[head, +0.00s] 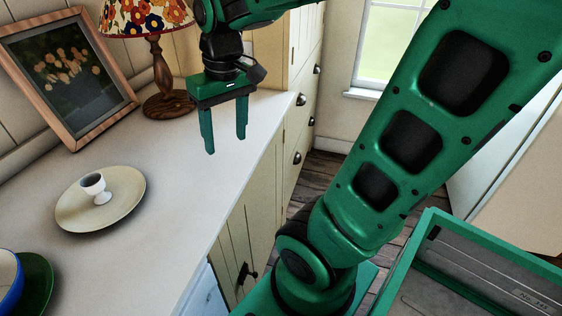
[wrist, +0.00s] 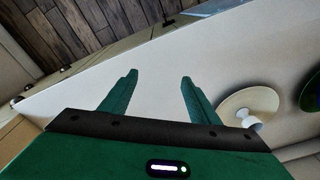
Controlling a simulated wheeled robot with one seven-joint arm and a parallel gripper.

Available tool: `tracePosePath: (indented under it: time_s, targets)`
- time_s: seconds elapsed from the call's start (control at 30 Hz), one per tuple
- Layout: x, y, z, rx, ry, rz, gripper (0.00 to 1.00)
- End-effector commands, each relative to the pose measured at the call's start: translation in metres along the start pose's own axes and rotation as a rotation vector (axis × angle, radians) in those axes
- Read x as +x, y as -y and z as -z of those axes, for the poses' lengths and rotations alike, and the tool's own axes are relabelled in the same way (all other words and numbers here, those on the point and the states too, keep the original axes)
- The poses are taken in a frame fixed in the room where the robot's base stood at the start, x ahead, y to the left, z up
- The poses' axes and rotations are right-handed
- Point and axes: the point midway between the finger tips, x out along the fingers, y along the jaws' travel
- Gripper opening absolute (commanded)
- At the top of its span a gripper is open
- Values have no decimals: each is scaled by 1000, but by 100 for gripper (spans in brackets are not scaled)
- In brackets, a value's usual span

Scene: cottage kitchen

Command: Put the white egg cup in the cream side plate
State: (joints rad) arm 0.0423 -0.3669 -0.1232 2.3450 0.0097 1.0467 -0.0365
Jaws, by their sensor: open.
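The white egg cup (head: 95,187) stands upright on the cream side plate (head: 119,204), a little left of the plate's middle, on the white counter. My gripper (head: 226,147) is open and empty. It hangs above the counter, up and to the right of the plate, apart from both things. In the wrist view my gripper's two fingers (wrist: 158,78) are spread with only bare counter between them. The cream side plate (wrist: 244,97) and the white egg cup (wrist: 252,123) show there to the right of the fingers.
A framed flower picture (head: 68,78) leans at the wall behind the plate. A lamp (head: 168,98) with a floral shade stands at the back. A blue bowl on a green plate (head: 36,280) is at the lower left. The counter between plate and front edge is clear.

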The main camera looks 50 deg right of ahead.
Motion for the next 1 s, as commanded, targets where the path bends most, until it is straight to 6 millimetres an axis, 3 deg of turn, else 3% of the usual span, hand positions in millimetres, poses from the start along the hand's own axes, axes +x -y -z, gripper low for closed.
tracePosePath:
  time_s: [0.03, 0.1, 0.2, 0.3, 0.83, 1.0]
  targets:
    - [9, -24, -28, 101, 20, -12, 56]
    - [20, -48, -62, 220, 48, -27, 56]
    - [33, -68, -99, 343, 78, -40, 56]
    - [40, -79, -119, 408, 97, -45, 56]
    - [42, -80, -125, 425, 102, -48, 56]
    - [48, -79, -112, 424, 117, -53, 53]
